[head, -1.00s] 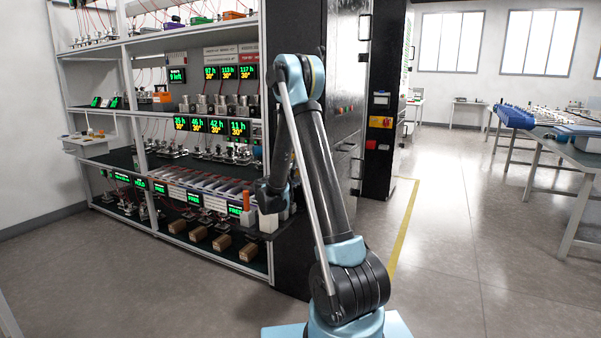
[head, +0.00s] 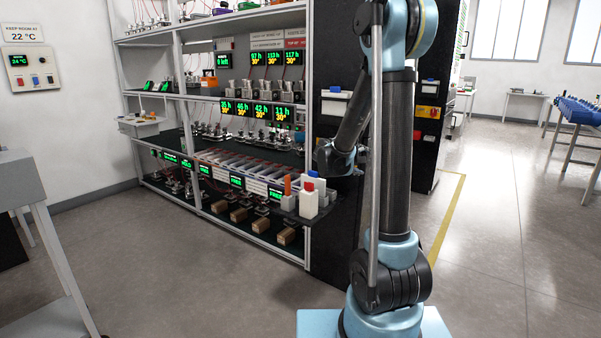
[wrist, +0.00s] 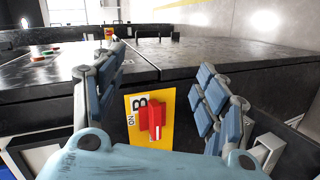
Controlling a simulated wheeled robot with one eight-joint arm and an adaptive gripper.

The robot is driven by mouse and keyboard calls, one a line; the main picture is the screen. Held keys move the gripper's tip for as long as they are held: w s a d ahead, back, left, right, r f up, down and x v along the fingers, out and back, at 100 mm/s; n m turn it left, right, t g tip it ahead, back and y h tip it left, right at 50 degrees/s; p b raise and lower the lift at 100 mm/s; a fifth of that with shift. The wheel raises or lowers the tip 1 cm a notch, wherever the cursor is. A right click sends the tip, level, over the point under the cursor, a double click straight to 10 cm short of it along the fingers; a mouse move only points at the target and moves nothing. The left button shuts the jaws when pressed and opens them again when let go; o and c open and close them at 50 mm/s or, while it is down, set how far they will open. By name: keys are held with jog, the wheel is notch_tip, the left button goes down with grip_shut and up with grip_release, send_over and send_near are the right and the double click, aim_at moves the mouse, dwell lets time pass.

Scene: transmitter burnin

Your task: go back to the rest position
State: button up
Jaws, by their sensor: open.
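My gripper (wrist: 161,62) is open and empty in the wrist view, with its blue-padded fingers spread left and right. Between and below them is a red rotary switch (wrist: 153,122) on a yellow plate marked B and ON. The fingers do not close on the switch, and I cannot tell how far off it is. In the head view my arm is raised in front of the black cabinet (head: 337,232), its lower end hanging beside the shelf's right end. The fingertips cannot be made out there.
A metal shelf rack (head: 222,130) with lit timers stands left of my arm. Bottles (head: 308,200) stand at its right corner. A grey cart (head: 18,185) is at the near left. A wall panel (head: 30,68) hangs behind. The floor (head: 190,270) before the rack is open.

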jog(key=s+d+f+m+g+y, duration=0.1)
jog(key=s+f+m+g+y, duration=0.1)
jog(key=s, duration=0.9)
jog(key=s+d+f+m+g+y, duration=0.1)
jog(key=s+m+g+y, duration=0.15)
jog(key=s, duration=0.95)
jog(key=s+a+f+m+g+y, duration=0.1)
jog(key=s+a+f, duration=0.3)
jog(key=s, duration=0.5)
jog(key=s+a+f+m+g+y, duration=0.1)
jog(key=s+a+f+y, duration=0.3)
jog(key=s, duration=0.6)
jog(key=shift+s+g, duration=0.2)
jog(key=shift+g, duration=0.35)
jog(key=shift+w+f, duration=0.2)
jog(key=shift+w, duration=0.25)
jog(key=shift+d, duration=0.15)
